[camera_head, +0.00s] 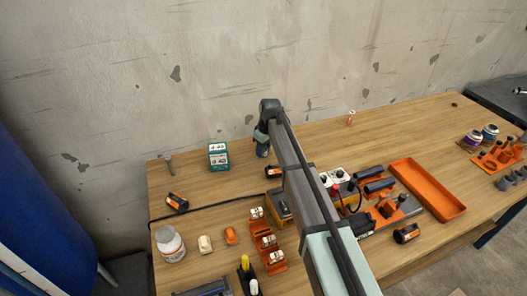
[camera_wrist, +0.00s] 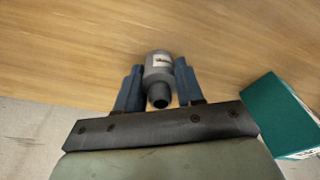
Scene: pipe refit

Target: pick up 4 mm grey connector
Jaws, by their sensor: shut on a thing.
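A grey connector (camera_wrist: 159,72) with a pale label sits between the two blue fingers of my gripper (camera_wrist: 158,88) in the wrist view. My gripper is shut on it. The connector's dark open end points toward the wrist. In the head view my gripper (camera_head: 262,148) is over the back left of the table, and the connector in it cannot be made out there. Another grey fitting (camera_head: 169,163) stands upright at the table's back left corner; its size cannot be read.
A green and white box (camera_head: 218,156) stands left of my gripper and shows at the right in the wrist view (camera_wrist: 280,115). A white jar (camera_head: 170,244), black and orange cylinders (camera_head: 177,202) and an orange tray (camera_head: 428,189) stand on the wooden table (camera_head: 330,140). The back middle is mostly clear.

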